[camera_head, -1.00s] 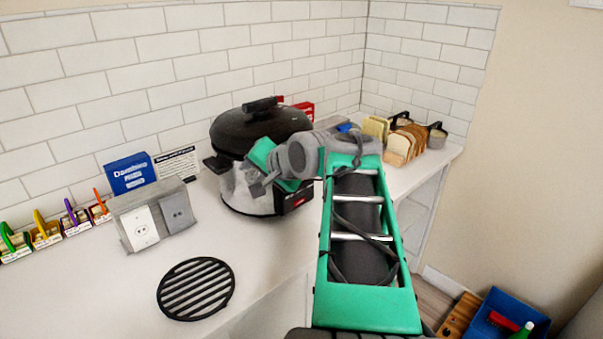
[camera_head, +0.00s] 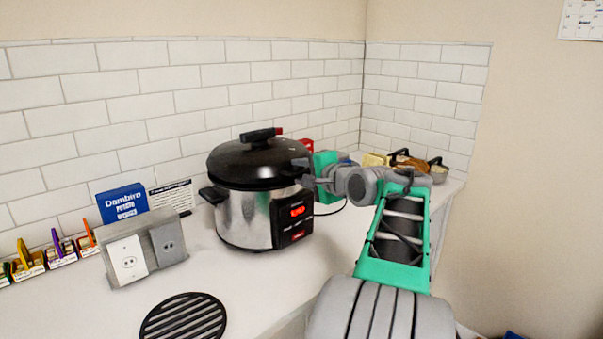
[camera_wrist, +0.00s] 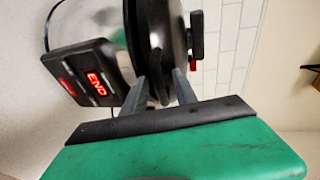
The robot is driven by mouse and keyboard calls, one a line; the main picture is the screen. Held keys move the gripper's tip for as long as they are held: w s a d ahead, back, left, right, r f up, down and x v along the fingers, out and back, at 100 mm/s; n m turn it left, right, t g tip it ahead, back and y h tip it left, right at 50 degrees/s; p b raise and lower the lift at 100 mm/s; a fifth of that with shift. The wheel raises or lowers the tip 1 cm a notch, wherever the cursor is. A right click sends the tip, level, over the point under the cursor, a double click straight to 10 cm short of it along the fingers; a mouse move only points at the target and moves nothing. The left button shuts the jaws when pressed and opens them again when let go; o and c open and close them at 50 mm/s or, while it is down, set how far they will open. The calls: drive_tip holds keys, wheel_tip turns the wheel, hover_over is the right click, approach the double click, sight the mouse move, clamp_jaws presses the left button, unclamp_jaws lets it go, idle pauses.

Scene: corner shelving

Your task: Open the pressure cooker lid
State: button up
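The pressure cooker (camera_head: 237,220) stands on the counter, with a steel body and a lit red display on its front panel (camera_head: 292,215). Its black lid (camera_head: 250,160) sits shut on top, with a knob (camera_head: 262,137) in the middle. My gripper (camera_head: 308,175) is at the cooker's right side, at about lid-rim height. In the wrist view, my gripper (camera_wrist: 161,76) has its fingers apart, with the dark edge of the lid (camera_wrist: 152,30) between or just beyond the tips. Contact cannot be made out. The panel there reads END (camera_wrist: 96,84).
A grey outlet box (camera_head: 145,250) and a blue box (camera_head: 122,203) stand left of the cooker. A black round grate (camera_head: 184,318) lies in front. Bread slices (camera_head: 375,160) and pots (camera_head: 437,171) are at the back right, beyond my arm. The tiled wall is close behind.

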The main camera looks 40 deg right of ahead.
drive_tip(key=shift+c, duration=0.5)
clamp_jaws()
idle(0.8)
